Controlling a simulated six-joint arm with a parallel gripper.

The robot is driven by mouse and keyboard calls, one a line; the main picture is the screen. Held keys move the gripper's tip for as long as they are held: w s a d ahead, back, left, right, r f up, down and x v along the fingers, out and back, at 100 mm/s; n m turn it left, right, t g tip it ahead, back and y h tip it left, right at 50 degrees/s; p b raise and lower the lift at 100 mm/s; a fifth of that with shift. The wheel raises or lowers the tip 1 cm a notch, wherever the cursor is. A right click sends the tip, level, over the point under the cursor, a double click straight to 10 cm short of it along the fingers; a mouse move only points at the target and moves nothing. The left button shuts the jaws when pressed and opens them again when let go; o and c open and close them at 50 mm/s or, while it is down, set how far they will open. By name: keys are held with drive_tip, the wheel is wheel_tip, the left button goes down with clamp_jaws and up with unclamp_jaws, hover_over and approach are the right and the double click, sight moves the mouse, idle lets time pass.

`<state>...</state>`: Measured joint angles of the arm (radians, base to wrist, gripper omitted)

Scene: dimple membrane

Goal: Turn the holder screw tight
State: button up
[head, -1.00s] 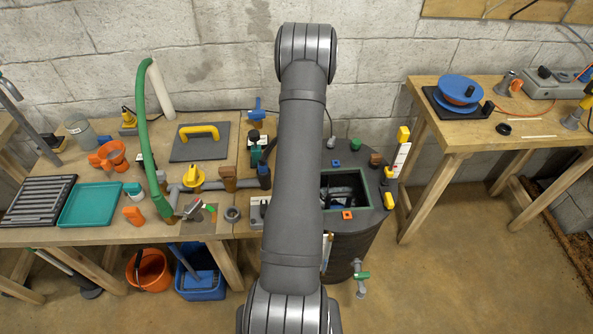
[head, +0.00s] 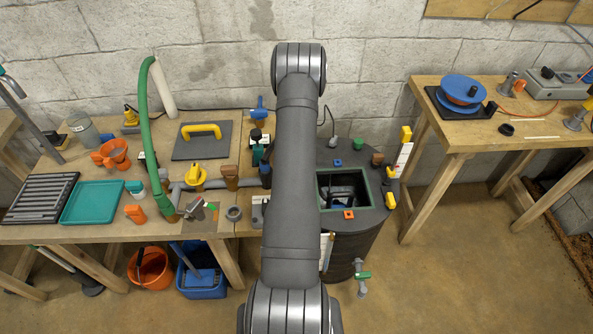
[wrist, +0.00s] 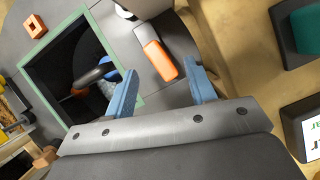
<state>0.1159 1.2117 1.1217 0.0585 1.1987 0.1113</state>
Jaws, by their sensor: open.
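My gripper (wrist: 160,66) is open, its two blue fingers apart with nothing held between them. In the wrist view, an orange handle-like piece (wrist: 159,60) with a white end lies on the grey tank top, seen through the gap between the fingertips. I cannot tell whether this is the holder screw, or whether a finger touches it. The left finger overlaps the edge of the green-framed opening (wrist: 48,46). In the head view my gripper is hidden behind my arm. The green-framed opening (head: 369,188) of the dark tank shows right of my arm, with a dark curved part inside.
An orange square piece (head: 348,215) and a blue one (head: 338,163) sit on the tank top. Yellow-ended white gauge (head: 403,158) stands at its right edge. The left bench holds a green hose (head: 147,130), a teal tray (head: 92,203) and tools. Open floor lies right of the tank.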

drive_tip(key=shift+x, duration=1.45)
drive_tip(key=shift+c, duration=0.4)
drive_tip(key=c, duration=1)
drive_tip(key=shift+o, duration=0.7)
drive_tip(key=shift+d+m+y, duration=0.1)
drive_tip(key=shift+m+y, duration=0.2)
drive_tip(key=shift+m, duration=0.5)
drive_tip(key=o, duration=0.9)
drive_tip(key=shift+o, duration=0.2)
drive_tip(key=shift+r, duration=0.1)
drive_tip(key=v, duration=1.7)
drive_tip(key=shift+r, duration=0.2)
